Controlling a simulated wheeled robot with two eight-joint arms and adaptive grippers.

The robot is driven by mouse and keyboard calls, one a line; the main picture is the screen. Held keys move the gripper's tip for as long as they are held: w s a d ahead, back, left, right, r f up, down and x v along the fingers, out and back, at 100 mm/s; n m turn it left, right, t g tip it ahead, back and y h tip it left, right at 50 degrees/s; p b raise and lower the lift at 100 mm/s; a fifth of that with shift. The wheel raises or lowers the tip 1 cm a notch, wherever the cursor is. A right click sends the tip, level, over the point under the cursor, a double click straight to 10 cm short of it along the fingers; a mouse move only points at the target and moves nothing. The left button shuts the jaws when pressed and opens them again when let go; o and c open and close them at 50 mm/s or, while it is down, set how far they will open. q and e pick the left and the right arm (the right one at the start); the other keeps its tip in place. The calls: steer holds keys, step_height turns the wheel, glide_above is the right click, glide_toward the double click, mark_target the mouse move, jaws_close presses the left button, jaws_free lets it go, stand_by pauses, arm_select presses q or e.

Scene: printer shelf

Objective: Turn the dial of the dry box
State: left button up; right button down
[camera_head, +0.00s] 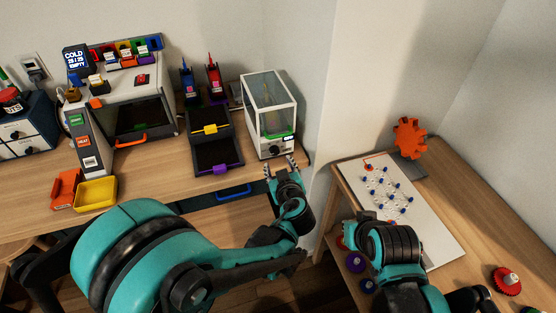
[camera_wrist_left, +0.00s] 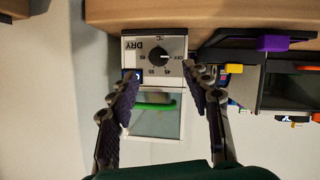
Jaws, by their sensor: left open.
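The dry box (camera_head: 270,112) is a white-framed case with clear sides, standing at the right end of the wooden desk. Its black dial (camera_head: 275,149) is low on the front. In the left wrist view, which shows the box upside down, the dial (camera_wrist_left: 158,57) sits on a grey panel marked DRY, with its white pointer at OFF. My left gripper (camera_head: 281,164) is open and empty just in front of the dial. In the wrist view its fingers (camera_wrist_left: 160,74) lie either side of the dial, apparently apart from it. My right gripper is out of view; only part of that arm shows.
Left of the dry box stand a black tray with a purple handle (camera_head: 220,168) and a printer (camera_head: 135,95). A yellow bin (camera_head: 96,192) lies near the desk's front edge. A side table at right holds a white board (camera_head: 425,225) and an orange gear (camera_head: 409,138).

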mark_target(275, 153)
arm_select(q)
steer(key=b+x, duration=0.2)
steer(key=x, duration=0.5)
steer(key=shift+d+f, duration=0.1)
steer(key=shift+d, duration=0.05)
steer(key=shift+w+f+b, duration=0.1)
steer(key=shift+w+b, duration=0.25)
steer(key=shift+w, duration=0.1)
jaws_close()
